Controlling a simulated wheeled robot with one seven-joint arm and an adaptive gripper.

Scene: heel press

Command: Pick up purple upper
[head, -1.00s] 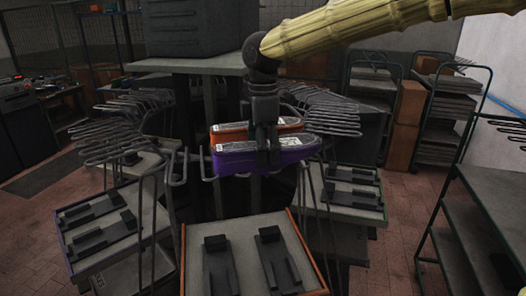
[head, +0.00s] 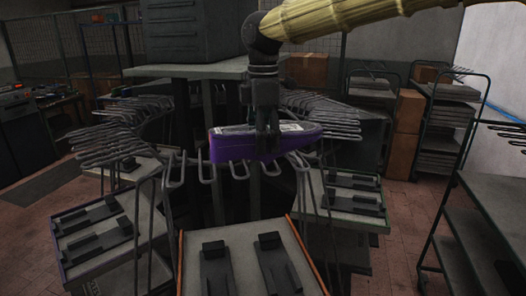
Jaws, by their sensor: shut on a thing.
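The purple upper (head: 233,149) is a long, dark purple piece with a pale top face, part of which lies behind the fingers. It sits at the centre of the head view, just above and behind the front rack hooks in the picture. My gripper (head: 268,150) comes down on it from above and is shut on its middle. I cannot tell whether the upper still touches the hooks. No orange upper shows; anything directly behind the purple one is hidden.
Rows of metal hooks (head: 318,104) ring the central stand. An orange-edged tray (head: 243,247) with two black holders lies in front. More trays (head: 95,222) stand left and right. A dark shelf cart (head: 478,235) is at right; the floor between is clear.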

